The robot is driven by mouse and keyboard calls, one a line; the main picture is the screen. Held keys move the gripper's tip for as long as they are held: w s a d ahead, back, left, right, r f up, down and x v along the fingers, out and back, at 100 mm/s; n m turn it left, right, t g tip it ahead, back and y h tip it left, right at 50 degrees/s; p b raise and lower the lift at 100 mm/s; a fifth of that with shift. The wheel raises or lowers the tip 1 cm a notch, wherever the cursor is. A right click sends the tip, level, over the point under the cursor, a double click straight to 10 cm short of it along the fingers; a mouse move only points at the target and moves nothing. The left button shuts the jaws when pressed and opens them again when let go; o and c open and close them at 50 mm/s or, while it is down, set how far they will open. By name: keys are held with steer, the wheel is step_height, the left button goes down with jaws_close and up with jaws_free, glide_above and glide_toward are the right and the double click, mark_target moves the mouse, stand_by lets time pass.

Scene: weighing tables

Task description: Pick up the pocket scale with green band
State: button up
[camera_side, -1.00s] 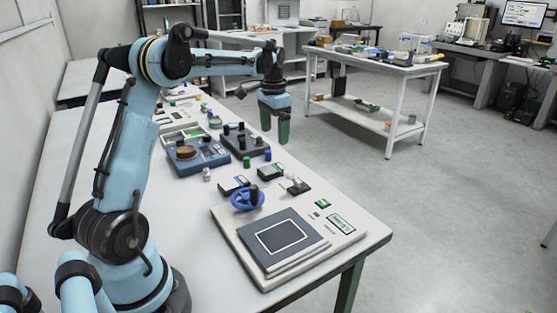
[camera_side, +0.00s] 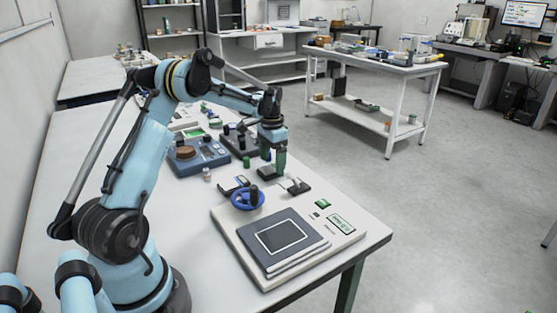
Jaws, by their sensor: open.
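Several small dark pocket scales lie on the near table. One pocket scale (camera_side: 267,173) is beneath my gripper (camera_side: 280,170) and partly hidden by it; a greenish strip shows on it, so it looks like the one with the green band, though it is small in the picture. My gripper points down with its green fingers open, low over this scale. I cannot tell whether the fingertips touch it. A second pocket scale (camera_side: 232,186) lies to the left, and a third dark one (camera_side: 298,189) with a pale object on it lies to the right.
A blue scale (camera_side: 200,158) and a green cylinder (camera_side: 246,162) stand behind.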

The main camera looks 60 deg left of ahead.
mark_target(273, 171)
steer(key=shift+f, duration=1.25)
steer(key=c, duration=1.2)
